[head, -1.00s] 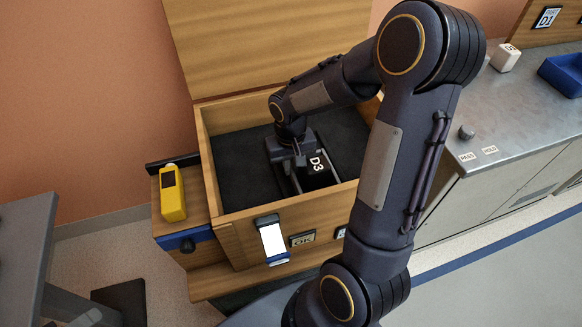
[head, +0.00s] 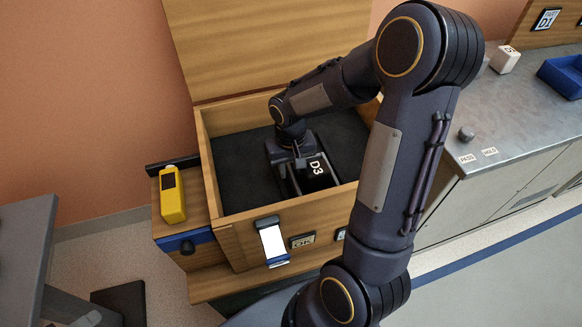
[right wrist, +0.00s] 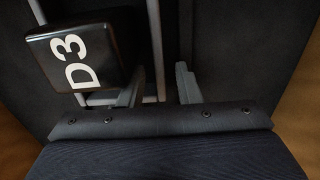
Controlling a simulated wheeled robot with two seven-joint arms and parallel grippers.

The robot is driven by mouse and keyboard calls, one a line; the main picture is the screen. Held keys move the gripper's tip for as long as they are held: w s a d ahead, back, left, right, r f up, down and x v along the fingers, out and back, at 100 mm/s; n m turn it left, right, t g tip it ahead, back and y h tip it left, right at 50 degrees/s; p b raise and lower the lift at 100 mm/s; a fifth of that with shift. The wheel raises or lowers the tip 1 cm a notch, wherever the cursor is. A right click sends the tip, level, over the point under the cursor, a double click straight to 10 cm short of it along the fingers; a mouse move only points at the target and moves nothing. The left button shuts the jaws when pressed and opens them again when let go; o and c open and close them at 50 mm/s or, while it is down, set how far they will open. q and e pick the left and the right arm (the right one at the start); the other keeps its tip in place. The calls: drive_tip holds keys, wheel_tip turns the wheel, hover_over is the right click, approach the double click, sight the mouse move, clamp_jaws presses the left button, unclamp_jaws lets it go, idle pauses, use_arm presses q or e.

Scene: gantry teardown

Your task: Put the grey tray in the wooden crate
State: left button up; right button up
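The wooden crate (head: 203,165) stands open with a dark floor. The grey tray (head: 292,187) is inside it near the front wall and seems to rest on the floor. A black block marked D3 (head: 319,170) sits in the tray. My right gripper (head: 299,160) reaches down into the crate at the tray's left side. In the right wrist view its fingers (right wrist: 160,87) are apart, one on each side of the tray's wall (right wrist: 155,45), with a gap visible beside the wall. The block (right wrist: 80,55) is left of the fingers there. My left gripper is out of view.
The crate's raised lid (head: 270,45) stands behind it. A device with a white screen (head: 272,240) is on the crate's front. A metal counter (head: 510,110) with a blue bin (head: 562,75) is at right.

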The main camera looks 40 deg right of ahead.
wheel_tip(320, 180, up, 12)
drive_tip(key=f+p, duration=0.1)
drive_tip(key=p, duration=0.1)
drive_tip(key=s+a+r+n+t+y, duration=0.1)
drive_tip(key=s+a, duration=0.3)
drive_tip(key=s, duration=0.4)
drive_tip(key=s+a+r+n+t+y, duration=0.1)
drive_tip(key=s+a+r+t+y, duration=0.1)
drive_tip(key=s+a+r+t, duration=0.2)
drive_tip(key=s+a, duration=0.1)
drive_tip(key=s, duration=0.2)
drive_tip(key=shift+s+r+t+y, duration=0.15)
drive_tip(key=shift+s+t+y, duration=0.15)
drive_tip(key=shift+s+y, duration=0.1)
